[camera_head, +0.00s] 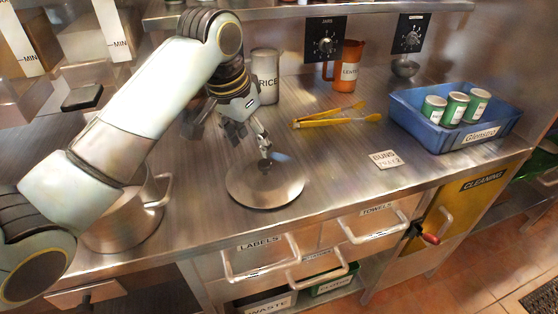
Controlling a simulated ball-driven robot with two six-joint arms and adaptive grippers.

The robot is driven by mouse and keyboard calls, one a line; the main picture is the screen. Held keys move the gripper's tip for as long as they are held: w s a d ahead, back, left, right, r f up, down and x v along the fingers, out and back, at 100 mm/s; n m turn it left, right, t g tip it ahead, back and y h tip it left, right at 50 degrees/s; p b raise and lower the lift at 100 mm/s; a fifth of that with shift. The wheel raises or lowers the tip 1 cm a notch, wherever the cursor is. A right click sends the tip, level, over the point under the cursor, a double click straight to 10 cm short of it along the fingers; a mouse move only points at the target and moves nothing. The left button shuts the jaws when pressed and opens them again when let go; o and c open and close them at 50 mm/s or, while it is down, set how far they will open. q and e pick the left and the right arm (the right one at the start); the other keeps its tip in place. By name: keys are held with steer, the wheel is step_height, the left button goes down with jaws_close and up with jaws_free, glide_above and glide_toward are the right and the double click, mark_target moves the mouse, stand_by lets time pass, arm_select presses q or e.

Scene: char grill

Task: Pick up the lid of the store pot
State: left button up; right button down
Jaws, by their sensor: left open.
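The lid (258,189) is a round, shiny metal disc with a small knob on top. It appears to lie flat on the steel counter, left of the picture's middle. My left gripper (248,140) is open above the lid's far side. One finger comes down close to the knob; I cannot tell whether it touches. The store pot (128,222) is a metal pot with a side handle, standing to the left of the lid. My left arm hides much of the pot. My right gripper is not in view.
Behind the gripper stands a RICE canister (266,70). Yellow tongs (335,117) lie to its right, with an orange jug (346,68) behind. A blue bin (413,128) with several green cans sits at the right. A BUNS card (385,160) lies nearer. Drawer handles (262,270) jut out in front.

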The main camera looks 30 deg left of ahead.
mark_target(264, 163)
arm_select(q)
steer(key=w+f, duration=0.1)
steer(key=f, duration=0.2)
steer(key=w+f, duration=0.1)
steer(key=shift+w+f, duration=0.2)
steer(key=shift+w, duration=0.15)
steer(key=shift+w+f, duration=0.15)
steer(key=shift+f, duration=0.2)
steer(key=x, duration=0.5)
steer(key=shift+a+p, duration=0.15)
steer(key=shift+p, duration=0.2)
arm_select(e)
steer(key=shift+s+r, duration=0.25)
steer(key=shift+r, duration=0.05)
arm_select(q)
steer(key=c, duration=0.4)
steer(key=shift+r, duration=0.1)
jaws_close()
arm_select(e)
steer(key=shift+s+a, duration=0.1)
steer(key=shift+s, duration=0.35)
